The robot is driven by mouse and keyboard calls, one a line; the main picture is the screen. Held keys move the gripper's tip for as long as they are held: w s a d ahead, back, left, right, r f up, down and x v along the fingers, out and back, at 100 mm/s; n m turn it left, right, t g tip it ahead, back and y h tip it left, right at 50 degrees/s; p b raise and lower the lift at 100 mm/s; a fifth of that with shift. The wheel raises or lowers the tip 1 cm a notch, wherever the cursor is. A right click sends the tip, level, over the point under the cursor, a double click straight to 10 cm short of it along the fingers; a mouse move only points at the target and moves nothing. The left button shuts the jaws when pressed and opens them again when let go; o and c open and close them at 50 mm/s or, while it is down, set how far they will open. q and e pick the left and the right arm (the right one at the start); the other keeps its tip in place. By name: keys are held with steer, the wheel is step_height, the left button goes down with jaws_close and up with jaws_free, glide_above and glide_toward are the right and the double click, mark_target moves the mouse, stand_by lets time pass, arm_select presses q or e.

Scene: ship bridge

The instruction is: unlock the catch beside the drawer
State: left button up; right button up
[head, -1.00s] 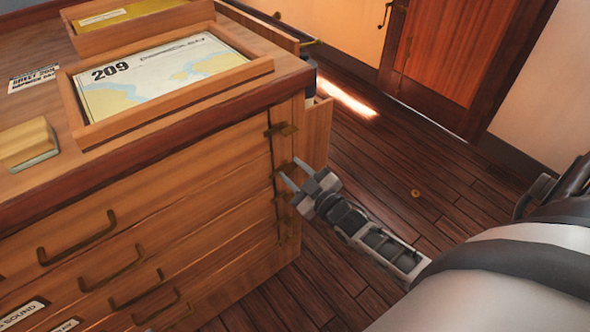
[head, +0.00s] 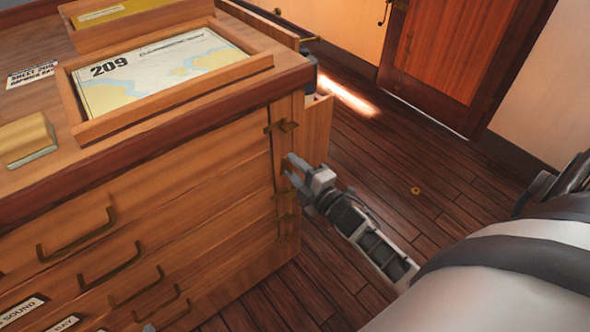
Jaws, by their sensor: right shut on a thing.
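The wooden chart chest fills the left of the head view, with a column of small brass catches on a post at the right end of its drawers. The top catch (head: 281,126) stands clear, and lower catches (head: 286,219) show below my gripper. My right gripper (head: 289,168) is shut on the second catch from the top, whose body is mostly hidden by the fingers. The drawer (head: 170,187) beside it is flush with the chest front. My left gripper is not recognisable; only a small grey shape shows at the bottom edge.
A framed chart (head: 160,70), a yellow block (head: 27,140) and a label card (head: 33,75) lie on the chest top. Brass drawer handles (head: 77,238) stick out in front. The plank floor to the right is mostly clear, with a small brass ring (head: 415,190) on it.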

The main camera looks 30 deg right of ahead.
steer(key=shift+f+n, duration=0.1)
steer(key=shift+n, duration=1)
steer(key=shift+b, duration=0.3)
steer(key=o, duration=1)
steer(key=s, duration=1)
steer(key=s+d, duration=0.1)
steer(key=s, duration=0.5)
steer(key=shift+d, duration=0.1)
